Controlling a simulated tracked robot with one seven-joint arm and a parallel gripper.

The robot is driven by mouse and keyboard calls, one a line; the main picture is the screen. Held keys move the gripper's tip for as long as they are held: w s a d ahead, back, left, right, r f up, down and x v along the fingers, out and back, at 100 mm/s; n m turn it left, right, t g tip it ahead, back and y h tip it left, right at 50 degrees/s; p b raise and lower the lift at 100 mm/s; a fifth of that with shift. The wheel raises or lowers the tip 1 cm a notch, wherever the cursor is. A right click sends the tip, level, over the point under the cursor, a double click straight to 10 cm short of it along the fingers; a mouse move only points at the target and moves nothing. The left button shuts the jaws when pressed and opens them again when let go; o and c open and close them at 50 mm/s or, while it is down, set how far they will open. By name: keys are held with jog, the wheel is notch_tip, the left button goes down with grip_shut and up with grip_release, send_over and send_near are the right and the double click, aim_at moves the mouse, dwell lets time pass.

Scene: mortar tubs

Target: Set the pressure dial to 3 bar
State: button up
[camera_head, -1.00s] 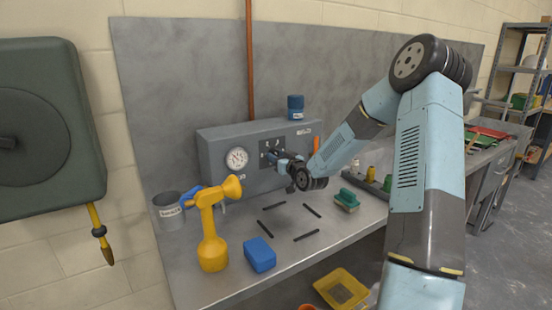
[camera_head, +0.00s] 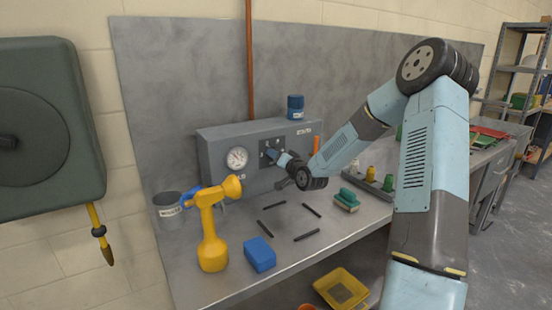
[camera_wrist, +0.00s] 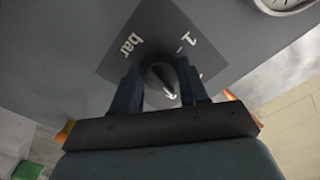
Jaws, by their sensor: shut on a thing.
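The pressure dial is a dark round knob (camera_wrist: 162,78) on a dark square plate (camera_wrist: 135,45) marked "bar" and "1" in the wrist view. A white pointer mark shows on the knob; the number it points to cannot be made out. My gripper (camera_wrist: 160,85) is shut on the knob, one finger on each side. In the head view my gripper (camera_head: 275,156) reaches the plate on the front of the grey box (camera_head: 215,160) and hides most of the knob. A round white gauge (camera_head: 237,158) sits left of the plate; its reading is too small to tell.
A yellow sprayer (camera_head: 211,230), a grey cup (camera_head: 168,210), a blue block (camera_head: 259,254) and several dark sticks (camera_head: 305,236) are on the bench. A green brush (camera_head: 347,200) lies to the right. A blue jar (camera_head: 295,107) stands on the box.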

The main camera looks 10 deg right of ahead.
jog(key=shift+d+m, duration=0.1)
jog(key=shift+m, duration=2)
jog(key=shift+d, duration=0.1)
jog(key=o, duration=1.1)
jog(key=shift+c, duration=0.2)
jog(key=v, duration=1.3)
jog(key=shift+s, duration=0.35)
jog(key=shift+c, duration=0.2)
